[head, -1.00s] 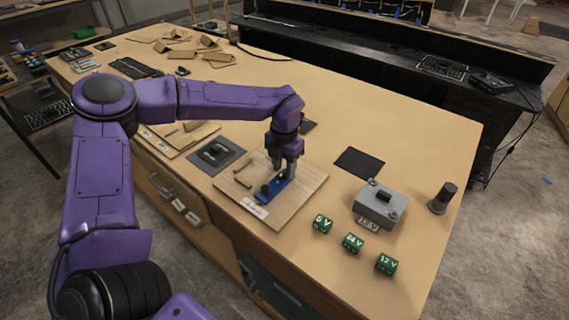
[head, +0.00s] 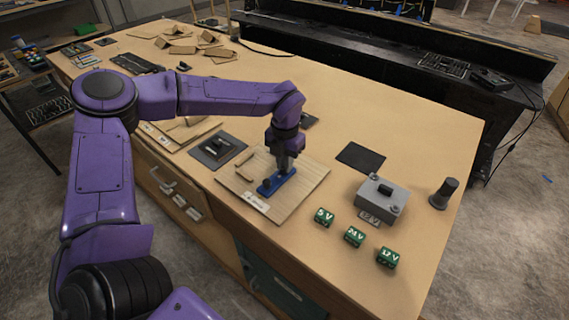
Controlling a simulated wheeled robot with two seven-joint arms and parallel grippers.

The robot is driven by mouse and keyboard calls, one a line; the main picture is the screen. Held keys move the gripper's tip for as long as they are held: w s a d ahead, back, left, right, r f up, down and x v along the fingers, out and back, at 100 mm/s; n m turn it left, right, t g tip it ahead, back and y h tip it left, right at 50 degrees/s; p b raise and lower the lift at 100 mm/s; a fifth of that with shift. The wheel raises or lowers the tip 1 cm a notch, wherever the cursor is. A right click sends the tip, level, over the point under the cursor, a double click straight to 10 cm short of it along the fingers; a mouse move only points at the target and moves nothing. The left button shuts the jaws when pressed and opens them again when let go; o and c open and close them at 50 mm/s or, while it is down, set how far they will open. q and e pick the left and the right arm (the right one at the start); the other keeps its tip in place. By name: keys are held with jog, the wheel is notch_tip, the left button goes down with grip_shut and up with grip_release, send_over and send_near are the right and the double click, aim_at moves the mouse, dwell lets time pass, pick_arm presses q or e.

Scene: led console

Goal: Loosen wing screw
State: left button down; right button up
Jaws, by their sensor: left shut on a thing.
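My left gripper (head: 285,170) points down over a blue bar-shaped piece (head: 274,186) on a light wooden board (head: 308,181). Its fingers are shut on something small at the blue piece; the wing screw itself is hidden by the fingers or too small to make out. A dark knob-like part (head: 264,188) shows at the lower left end of the blue piece. A white label (head: 255,201) lies at the board's front edge. My right gripper is not in view.
A grey box (head: 381,198) with a dark top part stands to the right, behind green voltage cubes (head: 354,236). A dark cylinder (head: 444,193) stands at the right edge. A black mat (head: 360,158) and a dark plate (head: 217,150) lie nearby. Bare tabletop (head: 400,130) lies behind.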

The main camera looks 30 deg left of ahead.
pick_arm(q)
jog(key=n+b, duration=0.2)
jog(key=n, duration=0.1)
jog(key=n+b, duration=0.3)
jog(key=n, duration=0.1)
jog(key=shift+w+f, duration=0.1)
jog(key=shift+f, duration=0.1)
jog(key=n+b, duration=0.8)
jog(key=b, duration=0.1)
jog(key=n+b, duration=0.4)
jog(key=shift+f+b, duration=0.3)
jog(key=shift+b, duration=0.1)
jog(key=n+b, duration=1.1)
jog(key=b, duration=0.3)
jog(key=shift+n+b, duration=0.3)
jog(key=shift+b, duration=0.05)
jog(key=shift+r+n+b, duration=0.2)
jog(key=shift+n+b, duration=0.7)
jog(key=shift+n, duration=0.15)
jog(key=shift+r+n+b, duration=0.15)
jog(key=shift+n+b, duration=0.7)
jog(key=shift+n, duration=0.2)
jog(key=c, duration=1.1)
grip_release()
jog(key=shift+c, duration=0.2)
notch_tip(320, 180, up, 11)
jog(key=p, duration=0.8)
jog(key=shift+f, duration=0.15)
